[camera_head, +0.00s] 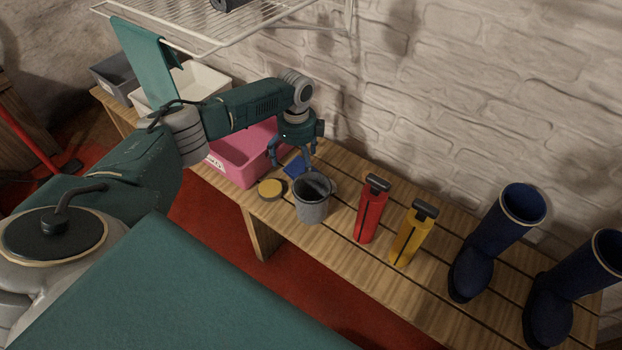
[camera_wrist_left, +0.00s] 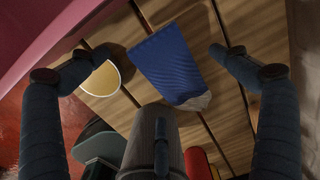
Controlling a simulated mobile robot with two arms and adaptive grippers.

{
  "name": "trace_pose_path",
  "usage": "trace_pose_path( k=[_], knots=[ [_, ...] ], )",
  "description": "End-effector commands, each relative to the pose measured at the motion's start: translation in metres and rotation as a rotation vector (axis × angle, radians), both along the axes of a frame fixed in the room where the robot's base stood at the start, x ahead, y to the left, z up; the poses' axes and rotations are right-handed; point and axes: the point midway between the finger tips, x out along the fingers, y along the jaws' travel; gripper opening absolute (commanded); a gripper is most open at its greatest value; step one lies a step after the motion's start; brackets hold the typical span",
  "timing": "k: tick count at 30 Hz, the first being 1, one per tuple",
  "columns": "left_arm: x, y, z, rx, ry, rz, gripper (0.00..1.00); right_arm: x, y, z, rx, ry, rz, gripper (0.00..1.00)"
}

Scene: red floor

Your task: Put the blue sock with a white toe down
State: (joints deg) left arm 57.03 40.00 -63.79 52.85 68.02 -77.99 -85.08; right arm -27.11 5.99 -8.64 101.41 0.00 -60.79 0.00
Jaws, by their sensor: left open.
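The blue sock (camera_head: 295,167) lies on the slatted wooden bench (camera_head: 340,258), between the pink bin and the grey mug. In the left wrist view the sock (camera_wrist_left: 170,62) lies flat, with its whitish toe (camera_wrist_left: 195,101) toward the mug. My left gripper (camera_head: 293,165) is above the sock, fingers pointing down. In the left wrist view its fingers (camera_wrist_left: 160,60) are spread wide on either side of the sock, apart from it, and nothing is between them. My right gripper is not in view.
A pink bin (camera_head: 240,161) is left of the sock, with a yellow-topped round tin (camera_head: 271,188) and grey mug (camera_head: 312,205) close by. A red flask (camera_head: 369,212), yellow flask (camera_head: 411,238) and blue boots (camera_head: 490,245) stand rightward. A wire rack (camera_head: 215,30) hangs above.

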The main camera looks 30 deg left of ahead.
Motion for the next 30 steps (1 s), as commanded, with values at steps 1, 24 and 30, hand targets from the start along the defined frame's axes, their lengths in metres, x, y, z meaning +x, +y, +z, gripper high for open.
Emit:
trace_pose_path(
  k=[1, 24, 30],
  knots=[
    [-0.002, -0.002, -0.012, 0.001, 0.005, -0.001, 0.99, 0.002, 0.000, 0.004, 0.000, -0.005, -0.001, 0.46],
    [-0.002, -0.003, -0.040, 0.000, 0.001, 0.000, 0.52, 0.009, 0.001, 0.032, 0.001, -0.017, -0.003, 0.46],
    [-0.002, -0.003, -0.040, 0.000, 0.001, 0.000, 0.52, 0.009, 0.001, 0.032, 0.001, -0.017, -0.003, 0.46]
  ],
)
